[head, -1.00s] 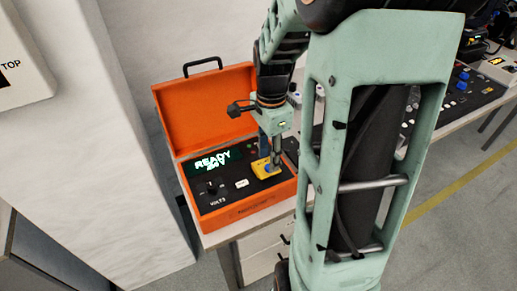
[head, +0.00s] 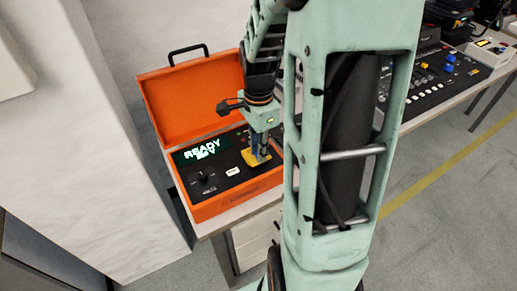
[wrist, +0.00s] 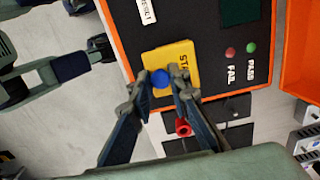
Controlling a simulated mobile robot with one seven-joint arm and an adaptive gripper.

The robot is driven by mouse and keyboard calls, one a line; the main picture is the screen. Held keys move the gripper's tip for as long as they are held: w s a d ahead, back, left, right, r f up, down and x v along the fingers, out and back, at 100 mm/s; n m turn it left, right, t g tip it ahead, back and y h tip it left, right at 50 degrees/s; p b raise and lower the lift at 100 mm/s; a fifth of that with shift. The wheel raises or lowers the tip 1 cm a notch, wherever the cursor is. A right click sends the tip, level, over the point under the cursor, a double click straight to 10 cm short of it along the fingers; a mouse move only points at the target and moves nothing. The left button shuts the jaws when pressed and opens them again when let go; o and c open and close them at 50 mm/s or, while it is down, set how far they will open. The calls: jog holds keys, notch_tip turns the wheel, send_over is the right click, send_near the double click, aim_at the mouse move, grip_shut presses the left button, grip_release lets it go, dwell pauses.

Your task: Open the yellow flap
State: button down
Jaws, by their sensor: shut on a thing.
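The yellow flap (wrist: 165,55) lies on the black panel of the orange case and looks flat. Part of a label, "STA", shows on it. A round blue knob (wrist: 160,77) sits on the flap between my fingertips. My gripper (wrist: 160,84) points down at the flap and is shut on the blue knob, with one finger on each side. In the head view the flap (head: 252,164) shows only in part under my fingers, and the knob is hidden there.
The case's orange lid (head: 192,97) stands open behind the panel. The panel has a lit "READY" display (head: 202,149), a dark dial (head: 206,182) and a white button (head: 233,171). A red cylindrical piece (wrist: 183,127) shows by my right finger. Other equipment stands at right.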

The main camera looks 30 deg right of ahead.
jog(key=shift+r, duration=0.1)
jog(key=shift+w+r+g+p, duration=0.25)
jog(key=shift+r+g+p, duration=0.25)
jog(key=shift+p, duration=0.65)
jog(key=g+p, duration=0.1)
jog(key=w+g+p, duration=0.1)
jog(key=p, duration=0.1)
jog(key=shift+r, duration=0.3)
jog(key=shift+w+r+g+p, duration=0.15)
jog(key=shift+w+g+p, duration=0.35)
jog(key=shift+g+p, duration=0.55)
jog(key=shift+w+r+g+p, duration=0.15)
jog(key=shift+w+g+p, duration=0.35)
jog(key=shift+g+p, duration=0.5)
jog(key=shift+g, duration=0.25)
jog(key=c, duration=1.8)
grip_release()
